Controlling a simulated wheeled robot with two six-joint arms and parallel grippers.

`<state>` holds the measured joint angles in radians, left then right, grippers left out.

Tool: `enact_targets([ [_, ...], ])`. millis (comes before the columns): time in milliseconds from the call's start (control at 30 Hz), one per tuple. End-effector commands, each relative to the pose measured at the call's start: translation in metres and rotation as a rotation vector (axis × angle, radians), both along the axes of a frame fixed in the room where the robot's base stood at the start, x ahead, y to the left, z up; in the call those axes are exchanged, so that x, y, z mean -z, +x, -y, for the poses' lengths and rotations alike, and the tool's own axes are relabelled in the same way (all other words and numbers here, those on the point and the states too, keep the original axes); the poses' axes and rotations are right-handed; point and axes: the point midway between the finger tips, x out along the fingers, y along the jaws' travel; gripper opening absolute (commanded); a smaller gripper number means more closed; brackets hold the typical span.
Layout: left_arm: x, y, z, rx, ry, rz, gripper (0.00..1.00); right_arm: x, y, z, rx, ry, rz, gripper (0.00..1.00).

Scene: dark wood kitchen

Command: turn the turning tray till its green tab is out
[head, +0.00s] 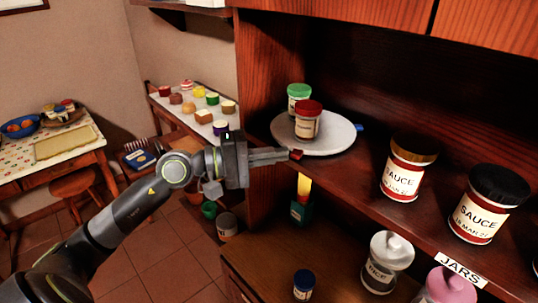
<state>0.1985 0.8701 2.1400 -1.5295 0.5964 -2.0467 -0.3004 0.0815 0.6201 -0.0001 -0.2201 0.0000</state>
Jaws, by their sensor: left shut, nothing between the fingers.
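The turning tray (340,137) is a pale round disc on the dark wood shelf. A jar with a green lid (299,92) and a jar with a red lid (308,122) stand on its left part. A blue tab (360,127) sticks out at the tray's right rim. A red tab (297,154) shows at its front left rim. I see no green tab; part of the rim is hidden behind the jars. My left gripper (284,155) is shut and empty, its fingertips right by the red tab. I cannot tell whether they touch. My right gripper is out of view.
Sauce jars with a brown lid (411,166) and a black lid (486,203) stand on the shelf to the right. A bottle with a yellow top (302,200) and several jars stand on the counter (265,255) below. The shelf between tray and sauce jars is clear.

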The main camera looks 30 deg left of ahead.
Motion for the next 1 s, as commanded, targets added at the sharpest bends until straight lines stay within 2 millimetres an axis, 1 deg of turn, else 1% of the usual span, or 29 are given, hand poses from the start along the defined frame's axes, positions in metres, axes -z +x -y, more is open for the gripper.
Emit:
enact_targets([
  [33, 0.002, -0.001, 0.004, 0.002, -0.002, 0.003, 0.0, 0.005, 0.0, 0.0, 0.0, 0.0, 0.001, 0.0],
  [500, 0.002, -0.003, 0.035, 0.002, -0.001, 0.002, 0.0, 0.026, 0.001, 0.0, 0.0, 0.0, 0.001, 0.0],
  [700, 0.001, -0.002, 0.044, 0.001, -0.002, 0.001, 0.0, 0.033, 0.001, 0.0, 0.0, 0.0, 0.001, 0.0],
  [1000, 0.0, -0.001, 0.051, 0.001, -0.001, 0.001, 0.0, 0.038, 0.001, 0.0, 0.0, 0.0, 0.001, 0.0],
])
